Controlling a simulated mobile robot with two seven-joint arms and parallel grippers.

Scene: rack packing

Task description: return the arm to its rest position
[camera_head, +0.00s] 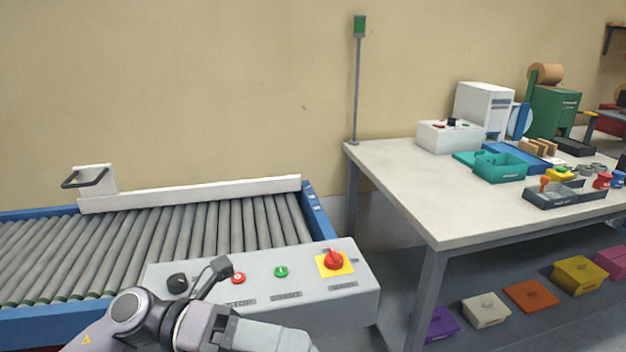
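One of my arms (165,322) comes in from the bottom left, its links bent across the front of the control box and running off the bottom edge. My other arm is out of view.
The grey control box (308,274) is right behind my arm. A roller conveyor (175,241) lies left. A white table (405,192) at right holds a teal bin (500,167), a dark tray (548,199) and machines. Several coloured boxes sit below it.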

